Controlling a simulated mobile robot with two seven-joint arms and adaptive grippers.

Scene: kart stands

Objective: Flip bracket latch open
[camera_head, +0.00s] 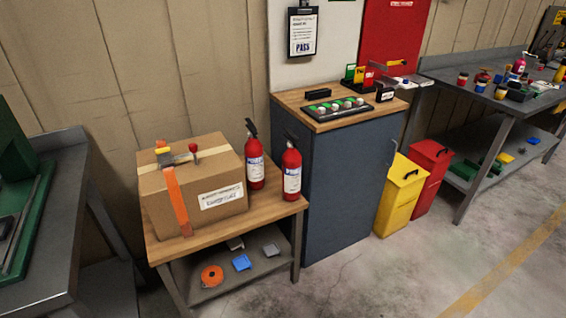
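No part clearly reads as the bracket latch at this size. A small grey bracket-like piece with a yellow-tipped bar (390,63) shows in front of the red wall panel (394,30), above the right end of the blue cabinet (345,190). I cannot tell its latch position. Two red fire extinguishers, one at the back (255,172) and one in front (291,172), stand upright on the low wooden-topped bench (270,208). A cardboard box (160,205) beside them carries an orange strap (177,203) and small metal fittings with a red knob (194,148). Neither gripper is in view.
A black tray (322,112) with several green-and-white pieces lies on the cabinet top. Yellow (398,200) and red (431,170) bins stand right of the cabinet. A grey workbench (465,88) stands at right, another table (62,230) at left. Floor at lower right is clear.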

